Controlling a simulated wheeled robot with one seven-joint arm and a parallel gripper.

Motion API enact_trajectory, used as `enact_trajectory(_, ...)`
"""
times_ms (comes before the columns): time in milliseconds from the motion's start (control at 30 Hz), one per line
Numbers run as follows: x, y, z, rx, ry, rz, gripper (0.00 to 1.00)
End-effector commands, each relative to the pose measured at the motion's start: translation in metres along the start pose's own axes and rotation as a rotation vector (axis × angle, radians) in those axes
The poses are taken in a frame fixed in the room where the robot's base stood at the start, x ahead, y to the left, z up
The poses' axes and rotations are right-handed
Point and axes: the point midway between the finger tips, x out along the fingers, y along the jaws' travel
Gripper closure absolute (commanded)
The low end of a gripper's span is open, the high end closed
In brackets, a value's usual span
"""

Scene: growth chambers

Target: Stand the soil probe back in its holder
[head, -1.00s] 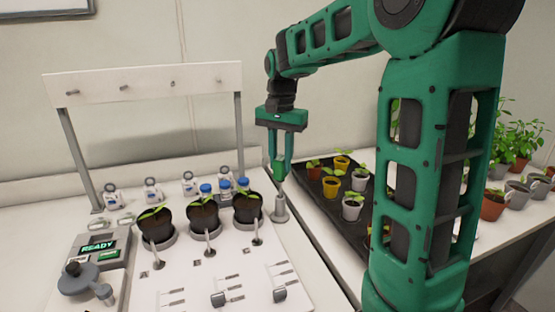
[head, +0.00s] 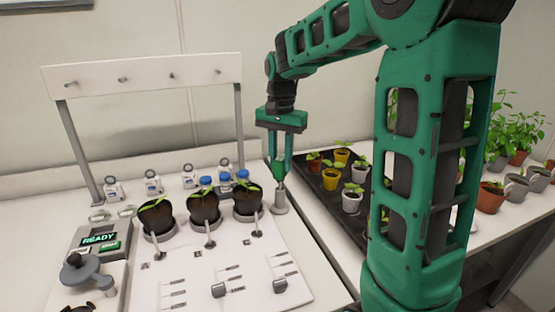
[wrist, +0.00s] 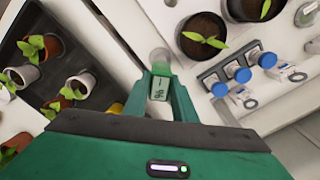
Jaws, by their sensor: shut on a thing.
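The soil probe (head: 278,170) is a green-handled tool with a small screen marked with a % sign, seen in the wrist view (wrist: 158,92). My gripper (head: 280,160) is shut on its handle and holds it upright, pointing down. The holder (head: 280,203) is a grey cylinder on a wider round foot at the right edge of the white board. The probe's lower end meets the holder's top in the head view; how deep it sits inside is hidden. In the wrist view the holder (wrist: 159,57) shows just beyond the probe.
Three dark pots with seedlings (head: 204,208) stand close left of the holder, with blue-capped bottles (head: 226,179) behind. A black tray of small pots (head: 325,190) lies to the right. A white rack with pegs (head: 150,75) stands at the back.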

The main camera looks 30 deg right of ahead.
Motion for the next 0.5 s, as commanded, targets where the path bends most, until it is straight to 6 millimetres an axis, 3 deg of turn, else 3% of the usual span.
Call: enact_trajectory(500, 0.013, 0.0, 0.0, 0.0, 0.0, 0.0, 1.0)
